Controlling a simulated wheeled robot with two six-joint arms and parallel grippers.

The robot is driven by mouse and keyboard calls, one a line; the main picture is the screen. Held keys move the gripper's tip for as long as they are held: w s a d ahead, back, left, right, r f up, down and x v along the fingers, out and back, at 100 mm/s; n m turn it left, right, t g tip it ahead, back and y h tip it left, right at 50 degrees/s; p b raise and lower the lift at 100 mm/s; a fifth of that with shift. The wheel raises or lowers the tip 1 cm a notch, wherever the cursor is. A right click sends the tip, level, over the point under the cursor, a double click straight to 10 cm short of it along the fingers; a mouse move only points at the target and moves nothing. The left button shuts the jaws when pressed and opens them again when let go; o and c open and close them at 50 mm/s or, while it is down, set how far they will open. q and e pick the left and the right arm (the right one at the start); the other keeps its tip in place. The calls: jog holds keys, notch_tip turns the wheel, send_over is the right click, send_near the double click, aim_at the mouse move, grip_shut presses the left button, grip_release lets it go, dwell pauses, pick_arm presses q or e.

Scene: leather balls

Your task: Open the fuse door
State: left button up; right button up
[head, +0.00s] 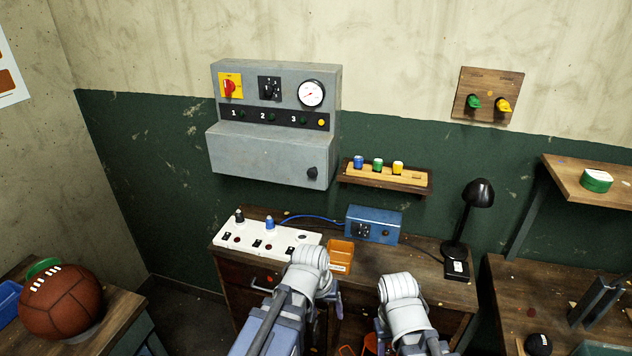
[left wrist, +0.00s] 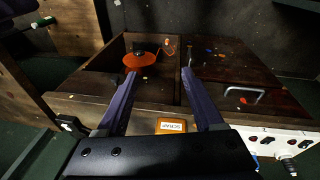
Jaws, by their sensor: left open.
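A grey metal control box (head: 275,120) hangs on the wall. Its lower front is a plain closed panel, the fuse door (head: 260,158), with a black knob (head: 312,172) at its lower right. My left gripper is low at the workbench, well below and apart from the door. In the head view my own arm mostly covers it, with a purple finger part (head: 337,300) showing. In the left wrist view the left gripper (left wrist: 158,78) has its two purple fingers spread, with nothing between them. My right arm shows in the head view, but its gripper is hidden.
The workbench holds a white switch panel (head: 258,241), a blue box (head: 373,224), an orange bin (head: 340,257) and a black lamp (head: 478,195). A small shelf (head: 385,177) with coloured fuses is right of the door. The space before the door looks clear.

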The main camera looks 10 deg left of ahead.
aim_at(312, 174)
pick_arm(q)
jog(key=w+r+n+t+h, duration=0.5)
jog(key=w+r+n+t, duration=0.5)
jog(key=w+r+n, duration=0.45)
jog(key=w+a+r+n+t+y, duration=0.3)
jog(key=a+n, duration=0.3)
jog(key=n, duration=0.4)
jog(key=w+a+r+n+t+y, duration=0.35)
jog(key=a+n, duration=0.25)
jog(key=n, duration=0.4)
jog(key=shift+h, duration=0.25)
jog(key=shift+w+d, duration=0.15)
jog(key=shift+w, duration=1.7)
jog(key=shift+w+d, duration=0.15)
jog(key=shift+w, duration=1.7)
jog(key=shift+c, duration=0.3)
grip_shut()
